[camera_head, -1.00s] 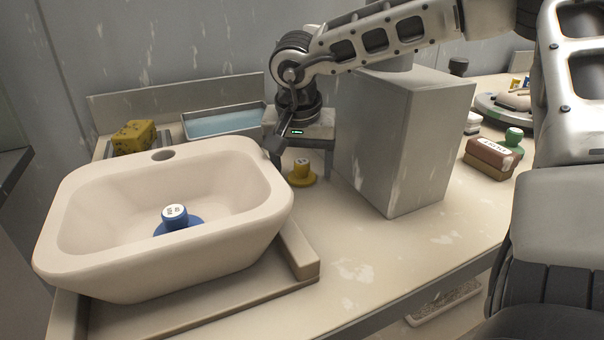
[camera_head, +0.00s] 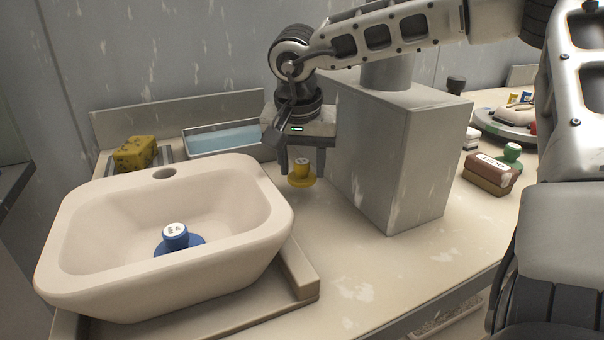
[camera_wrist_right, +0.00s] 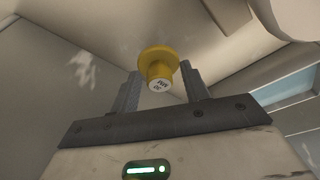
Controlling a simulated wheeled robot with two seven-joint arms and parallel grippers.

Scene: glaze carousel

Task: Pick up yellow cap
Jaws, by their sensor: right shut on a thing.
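The yellow cap (camera_head: 301,173) has a round flange below and a narrower knob with a printed pale top. My right gripper (camera_head: 302,167) points down and is shut on the knob, one finger on each side. The cap hangs a little above the worktop, left of the grey block. In the right wrist view the yellow cap (camera_wrist_right: 159,67) sits between the fingertips, its labelled top facing the palm. My left gripper is out of view.
A cream basin (camera_head: 80,262) with a blue cap (camera_head: 175,236) inside stands left. A grey block (camera_head: 385,165) is close right of the gripper. Behind are a yellow sponge (camera_head: 135,153) and a water tray (camera_head: 222,138). A brown block (camera_head: 489,174) and green cap (camera_head: 512,153) are right.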

